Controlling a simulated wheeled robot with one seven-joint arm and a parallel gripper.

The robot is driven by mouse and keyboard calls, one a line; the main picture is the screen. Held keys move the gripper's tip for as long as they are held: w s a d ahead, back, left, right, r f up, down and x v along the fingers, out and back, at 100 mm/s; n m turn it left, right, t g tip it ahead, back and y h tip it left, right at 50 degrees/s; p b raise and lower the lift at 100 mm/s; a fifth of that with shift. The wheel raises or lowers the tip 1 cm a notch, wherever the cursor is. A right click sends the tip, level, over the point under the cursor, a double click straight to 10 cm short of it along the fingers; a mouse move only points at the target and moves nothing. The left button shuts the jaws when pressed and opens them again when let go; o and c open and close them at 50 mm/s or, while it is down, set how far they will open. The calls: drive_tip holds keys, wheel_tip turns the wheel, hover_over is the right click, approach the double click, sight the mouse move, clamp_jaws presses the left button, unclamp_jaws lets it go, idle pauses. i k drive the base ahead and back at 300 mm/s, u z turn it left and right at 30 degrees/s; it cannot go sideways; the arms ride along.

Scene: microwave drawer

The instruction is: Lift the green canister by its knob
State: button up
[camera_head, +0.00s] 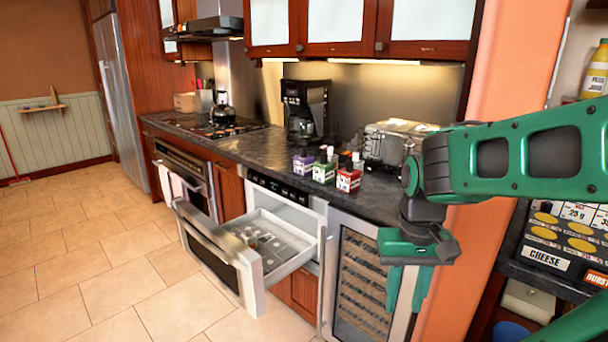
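The green canister (324,173) stands on the dark counter (262,150), between a purple canister (303,164) and a red canister (348,181). A light shape on its top seems to be its knob, too small to make out clearly. My gripper (407,302) hangs fingers down in front of the wine cooler, to the right of the canister and apart from it. Its two green fingers are spread with a gap between them, and I see nothing held.
The microwave drawer (283,264) is pulled open below the counter. A coffee maker (306,108) stands behind the canisters, and a toaster (392,142) stands to their right. Upper cabinets (335,22) overhang the counter. Tiled floor (70,240) is clear at left.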

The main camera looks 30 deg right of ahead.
sight(323, 170)
drive_tip(key=u, duration=1.8)
drive_tip(key=i, duration=1.5)
drive_tip(key=z, duration=3.25)
drive_tip(key=i, duration=0.55)
drive_tip(key=z, duration=0.05)
